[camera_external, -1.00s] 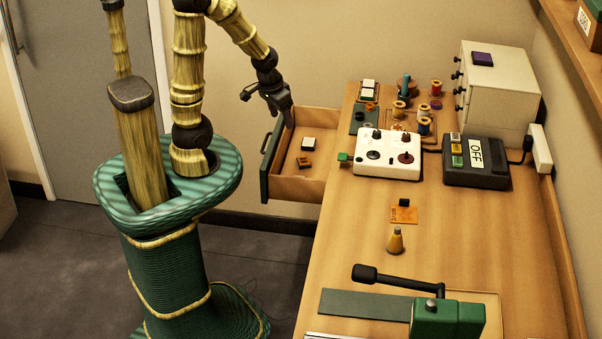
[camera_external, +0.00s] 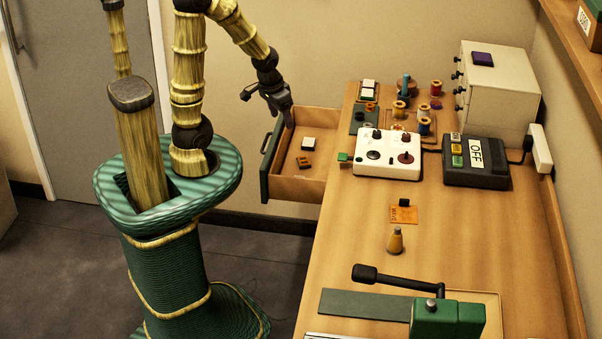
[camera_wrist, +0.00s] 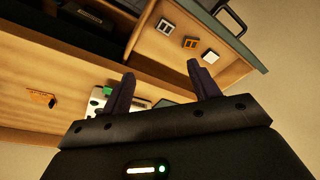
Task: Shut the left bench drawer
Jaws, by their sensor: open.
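The left bench drawer (camera_external: 290,189) stands pulled out from the bench's left side, with a dark green front and a wooden inside. My gripper (camera_external: 287,122) is above the drawer's far part, pointing down. In the wrist view its two fingers (camera_wrist: 158,88) are spread apart with nothing between them. Whether it touches the drawer I cannot tell.
The bench top (camera_external: 350,240) carries a white control box (camera_external: 388,165), a black box marked OFF (camera_external: 477,180), thread spools, a small drawer cabinet (camera_external: 495,90) and a green clamp (camera_external: 447,319).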

